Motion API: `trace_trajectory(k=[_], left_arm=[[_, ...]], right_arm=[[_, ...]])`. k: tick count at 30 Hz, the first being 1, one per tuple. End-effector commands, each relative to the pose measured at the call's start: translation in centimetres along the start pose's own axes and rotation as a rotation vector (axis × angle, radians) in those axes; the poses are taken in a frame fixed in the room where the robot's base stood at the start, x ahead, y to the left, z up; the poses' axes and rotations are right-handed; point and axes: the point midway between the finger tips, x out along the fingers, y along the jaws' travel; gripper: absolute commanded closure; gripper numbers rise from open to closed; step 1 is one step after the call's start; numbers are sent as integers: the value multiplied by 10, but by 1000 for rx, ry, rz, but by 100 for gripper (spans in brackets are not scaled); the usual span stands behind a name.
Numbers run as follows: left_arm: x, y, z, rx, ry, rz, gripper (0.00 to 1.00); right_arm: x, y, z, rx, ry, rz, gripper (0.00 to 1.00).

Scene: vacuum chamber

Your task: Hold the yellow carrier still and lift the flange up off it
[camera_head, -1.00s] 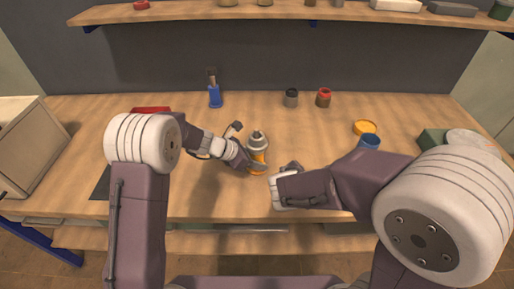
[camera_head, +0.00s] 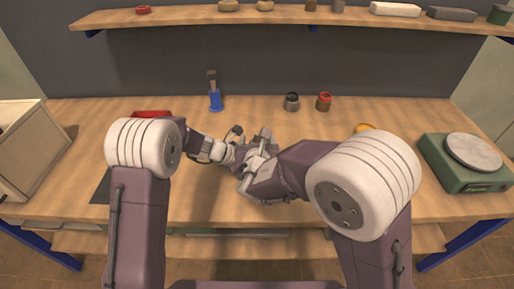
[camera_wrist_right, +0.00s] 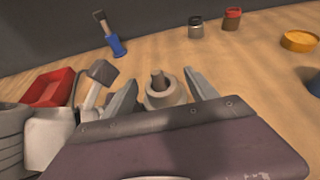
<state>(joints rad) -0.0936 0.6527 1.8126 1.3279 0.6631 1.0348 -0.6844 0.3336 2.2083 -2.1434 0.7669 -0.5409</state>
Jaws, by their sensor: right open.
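The grey flange (camera_wrist_right: 165,95), a stepped round piece with a narrow top, stands between the two fingers of my right gripper (camera_wrist_right: 160,78) in the right wrist view. Those fingers are apart, one on each side of it, and a gap shows beside it. In the head view my right gripper (camera_head: 254,160) is over the same spot and covers most of the flange. The yellow carrier is hidden behind my right gripper and arm now. My left gripper (camera_head: 232,153) is at the same place from the left.
A blue holder (camera_head: 215,100), a grey jar (camera_head: 291,102) and a red jar (camera_head: 323,102) stand behind. A red tray (camera_head: 150,114) lies at left, a green scale (camera_head: 465,165) at right. A yellow dish (camera_wrist_right: 300,41) is partly hidden.

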Motion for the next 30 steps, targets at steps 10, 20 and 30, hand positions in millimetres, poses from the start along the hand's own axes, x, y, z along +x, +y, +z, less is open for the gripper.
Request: trace_trajectory(k=[10,20,30], left_arm=[[0,0,-1,-2,1,0,89],[0,0,-1,-2,1,1,89],[0,0,0,-1,1,2,89]], right_arm=[[38,-1,-1,1,1,-1,33],[38,0,0,2,1,0,64],[35,0,7,4,-2,0,100]])
